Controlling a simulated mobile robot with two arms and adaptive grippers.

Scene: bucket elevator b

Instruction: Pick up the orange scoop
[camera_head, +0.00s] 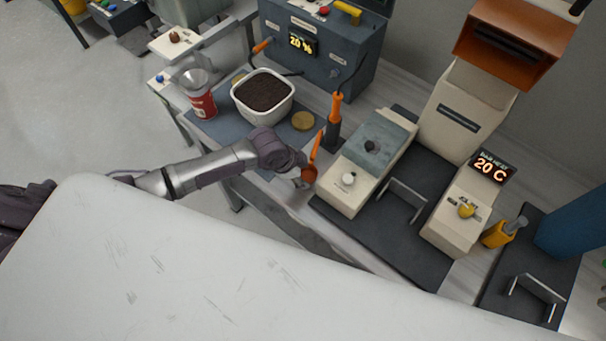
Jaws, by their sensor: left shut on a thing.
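The orange scoop (315,152) is at the front edge of the far workbench, its handle pointing up and its bowl low by my gripper. My left gripper (304,181) is shut on the scoop near its lower end; the fingers are small and partly hidden by the wrist. My right gripper is not in view.
A beige machine (352,176) is close on the right. A white surface (190,270) fills the foreground.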

